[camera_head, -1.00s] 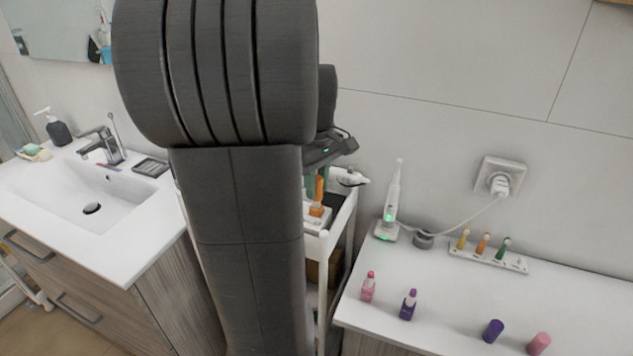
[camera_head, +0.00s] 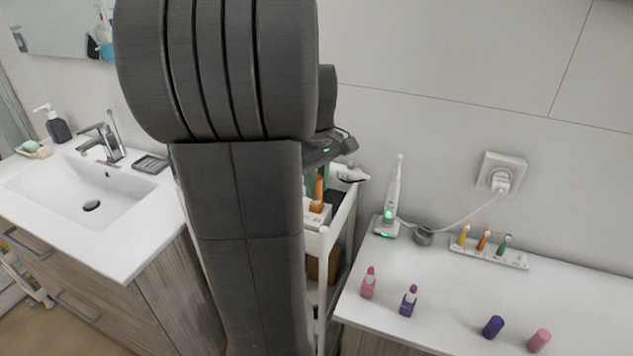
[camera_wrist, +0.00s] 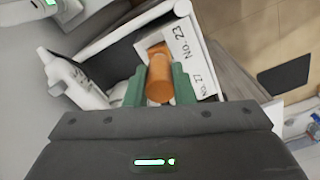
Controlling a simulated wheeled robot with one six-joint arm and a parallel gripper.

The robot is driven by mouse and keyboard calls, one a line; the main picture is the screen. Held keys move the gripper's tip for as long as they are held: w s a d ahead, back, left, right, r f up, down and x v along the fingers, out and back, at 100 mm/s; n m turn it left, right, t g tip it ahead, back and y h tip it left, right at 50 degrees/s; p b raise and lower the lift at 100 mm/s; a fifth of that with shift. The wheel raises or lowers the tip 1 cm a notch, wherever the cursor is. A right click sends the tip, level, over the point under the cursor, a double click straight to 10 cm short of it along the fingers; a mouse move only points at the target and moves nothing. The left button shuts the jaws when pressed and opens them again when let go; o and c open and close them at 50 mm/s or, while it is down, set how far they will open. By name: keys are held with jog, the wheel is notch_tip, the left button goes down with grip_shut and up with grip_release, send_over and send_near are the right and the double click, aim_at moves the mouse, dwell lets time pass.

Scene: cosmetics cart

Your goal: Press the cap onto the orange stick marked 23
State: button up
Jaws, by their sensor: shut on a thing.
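My gripper (camera_wrist: 158,88) has green fingers shut on an orange cap (camera_wrist: 160,82). In the head view the cap (camera_head: 319,188) appears upright just above the wider orange stick (camera_head: 316,207) on the cart. I cannot tell whether the cap is seated on it. My arm hides much of the gripper in the head view.
The holder also carries a "No. 27" label. A white appliance (camera_wrist: 72,77) lies beside my left finger in the wrist view. The white cart (camera_head: 340,222) stands between the sink cabinet (camera_head: 120,262) and the right counter (camera_head: 450,280), which holds pink and purple items.

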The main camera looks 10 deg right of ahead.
jog(key=shift+f, duration=0.6)
dwell(0.3)
jog(key=o, duration=1)
jog(key=shift+o, duration=0.5)
jog(key=o, duration=0.4)
jog(key=shift+r, duration=0.1)
jog(key=shift+r+p, duration=3.35)
jog(key=shift+r, duration=0.6)
jog(key=shift+c, duration=0.4)
